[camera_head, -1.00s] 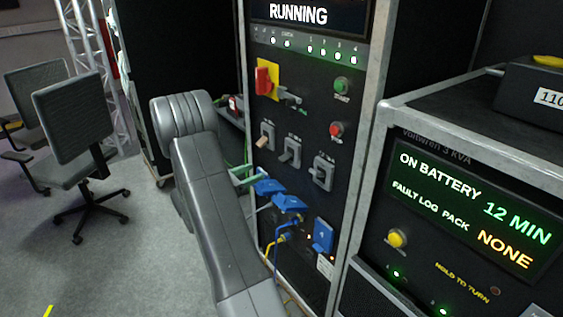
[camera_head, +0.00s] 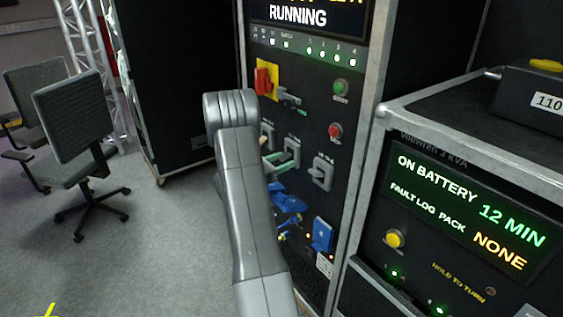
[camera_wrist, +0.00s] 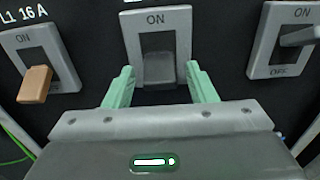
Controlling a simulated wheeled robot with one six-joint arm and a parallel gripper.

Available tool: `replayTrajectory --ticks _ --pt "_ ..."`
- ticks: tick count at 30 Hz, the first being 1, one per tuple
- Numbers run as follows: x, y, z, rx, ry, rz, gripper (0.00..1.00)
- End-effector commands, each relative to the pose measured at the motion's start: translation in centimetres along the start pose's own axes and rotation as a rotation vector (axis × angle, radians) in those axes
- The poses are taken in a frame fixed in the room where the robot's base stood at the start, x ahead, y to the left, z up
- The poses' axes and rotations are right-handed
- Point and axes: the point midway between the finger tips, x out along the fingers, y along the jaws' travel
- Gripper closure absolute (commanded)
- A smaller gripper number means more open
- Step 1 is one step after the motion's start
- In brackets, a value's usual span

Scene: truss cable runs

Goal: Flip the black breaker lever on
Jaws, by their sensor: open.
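The middle breaker (camera_wrist: 184,20) faces my gripper, with ON marked at its top. Its dark lever (camera_wrist: 158,68) sits in the lower part of its grey frame, and the area beneath is hidden by my gripper. My gripper (camera_wrist: 160,71) is open, with one green finger on each side of the lever and visible gaps to both. I cannot tell how far the tips are from the panel. In the head view, my gripper (camera_head: 283,159) is at the breaker row, partly hidden by my arm.
The left breaker, marked L1 16 A, has a tan lever (camera_wrist: 35,85) pointing down. The right breaker (camera_wrist: 267,52) has a dark grey lever (camera_wrist: 301,36). A red-and-yellow rotary switch (camera_head: 264,79) is above and blue connectors (camera_head: 322,236) are below.

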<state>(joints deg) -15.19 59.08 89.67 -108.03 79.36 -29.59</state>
Motion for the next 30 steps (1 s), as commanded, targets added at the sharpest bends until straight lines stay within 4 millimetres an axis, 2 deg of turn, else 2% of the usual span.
replayTrajectory --ticks 2,8,9,20,30 --pt "0.0 0.0 0.0 0.0 0.0 0.0 0.53" --pt "0.0 0.0 0.0 0.0 0.0 0.0 0.92" --pt "0.0 0.0 0.0 0.0 0.0 0.0 0.94" --pt "-0.1 0.0 0.7 0.003 0.064 0.0 0.94" --pt "-0.3 0.0 2.4 0.005 0.319 0.0 0.94"
